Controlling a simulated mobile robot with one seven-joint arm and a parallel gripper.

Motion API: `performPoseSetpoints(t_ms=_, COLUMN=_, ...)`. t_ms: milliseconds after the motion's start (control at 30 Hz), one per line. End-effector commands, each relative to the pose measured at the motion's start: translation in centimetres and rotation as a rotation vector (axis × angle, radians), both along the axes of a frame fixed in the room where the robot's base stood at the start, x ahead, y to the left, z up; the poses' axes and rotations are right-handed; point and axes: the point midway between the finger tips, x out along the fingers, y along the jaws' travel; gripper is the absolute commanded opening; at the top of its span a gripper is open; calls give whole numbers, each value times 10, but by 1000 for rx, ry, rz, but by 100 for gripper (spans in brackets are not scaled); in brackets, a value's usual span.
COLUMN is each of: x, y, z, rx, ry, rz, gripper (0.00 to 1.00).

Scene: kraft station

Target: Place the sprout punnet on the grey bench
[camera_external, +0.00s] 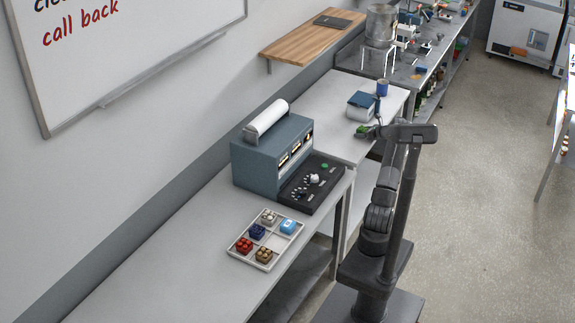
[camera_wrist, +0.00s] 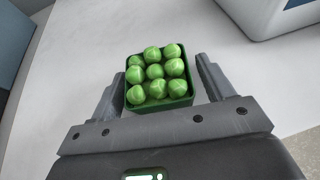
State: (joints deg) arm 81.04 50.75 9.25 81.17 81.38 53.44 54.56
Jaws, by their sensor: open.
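The sprout punnet (camera_wrist: 160,104), a small dark green tray of round green sprouts, rests on a pale bench top (camera_wrist: 60,115) in the wrist view. My gripper (camera_wrist: 160,66) is open with one finger on each side of it, and narrow gaps show beside it. In the external view the punnet (camera_external: 361,131) is a small green patch at my gripper (camera_external: 370,131), partly hidden by it. A grey-topped bench (camera_external: 405,73) stands behind the pale bench (camera_external: 335,118); which bench the task means is not certain from colour alone.
A blue-and-white box (camera_external: 361,106) and a blue cup (camera_external: 382,87) stand near the punnet. A blue-grey machine (camera_external: 270,150) is on the left. The far bench carries a metal vessel (camera_external: 381,25) and several small items. A divided tray (camera_external: 240,255) lies in front.

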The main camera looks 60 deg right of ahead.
Motion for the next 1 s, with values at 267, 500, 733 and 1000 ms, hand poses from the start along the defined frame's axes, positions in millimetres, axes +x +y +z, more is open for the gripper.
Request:
performPoseSetpoints(t_ms=267, x=-39, y=0, z=17, rx=-2, ry=0, rz=-4, gripper=74)
performPoseSetpoints(t_ms=500, x=-80, y=4, z=35, rx=-1, ry=0, rz=-2, gripper=74)
performPoseSetpoints(t_ms=733, x=-98, y=6, z=43, rx=0, ry=0, rz=-1, gripper=74)
performPoseSetpoints(t_ms=1000, x=-95, y=10, z=45, rx=-6, ry=5, rz=12, gripper=74)
